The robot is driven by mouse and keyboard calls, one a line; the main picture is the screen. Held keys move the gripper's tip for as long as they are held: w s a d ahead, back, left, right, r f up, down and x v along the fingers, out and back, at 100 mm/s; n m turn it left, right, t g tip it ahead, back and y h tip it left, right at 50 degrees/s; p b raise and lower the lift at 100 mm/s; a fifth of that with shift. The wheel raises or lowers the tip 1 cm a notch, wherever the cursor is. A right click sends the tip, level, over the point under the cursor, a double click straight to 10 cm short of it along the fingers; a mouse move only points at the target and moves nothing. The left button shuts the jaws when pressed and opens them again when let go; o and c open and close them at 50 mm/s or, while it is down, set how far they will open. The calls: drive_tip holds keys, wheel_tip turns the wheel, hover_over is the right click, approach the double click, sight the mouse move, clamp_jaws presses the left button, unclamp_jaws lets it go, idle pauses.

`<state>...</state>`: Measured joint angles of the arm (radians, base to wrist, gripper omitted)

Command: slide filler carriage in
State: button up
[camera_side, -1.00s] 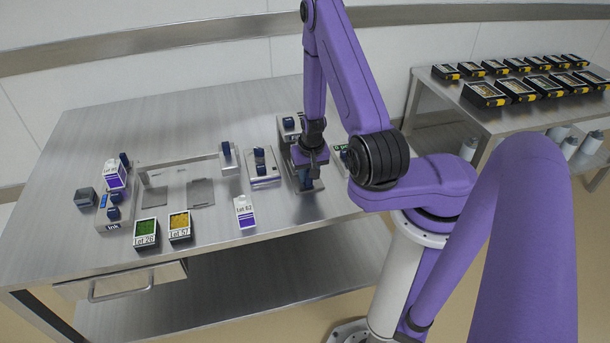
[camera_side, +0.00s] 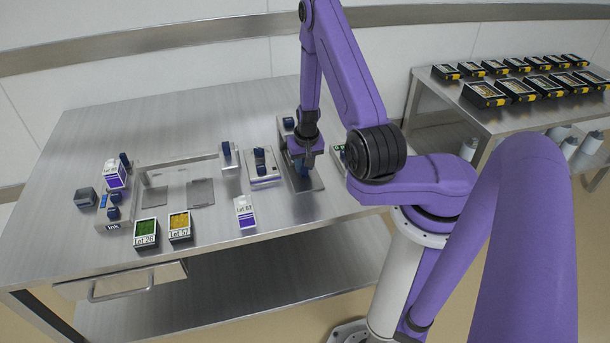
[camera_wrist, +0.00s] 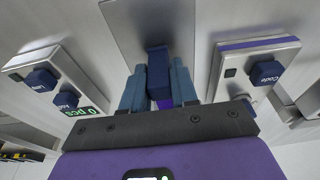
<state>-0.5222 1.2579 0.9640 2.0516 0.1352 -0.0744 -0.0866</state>
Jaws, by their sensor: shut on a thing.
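The filler stands at the right end of the table, with a flat metal bed (camera_side: 312,186) running toward the table's front edge. The filler carriage's blue handle (camera_wrist: 158,72) stands between my fingers in the wrist view. My gripper (camera_side: 301,168) is shut on this handle, pointing down over the bed; in the wrist view its blue fingers (camera_wrist: 158,88) flank the handle on both sides. A bit of purple shows just below the handle there. The rest of the carriage is mostly hidden by my gripper and arm.
A box with a blue Code knob (camera_wrist: 264,72) stands beside the bed; a box with blue knobs and a "0 pcs" display (camera_wrist: 86,112) is on the other side. The Lot 62 carton (camera_side: 244,212) and trays Lot 26 (camera_side: 146,232) and Lot 57 (camera_side: 180,226) stand further left.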

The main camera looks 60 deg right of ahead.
drive_tip(key=o, duration=0.8)
drive_tip(key=shift+c, duration=0.2)
drive_tip(key=shift+r, duration=3.5)
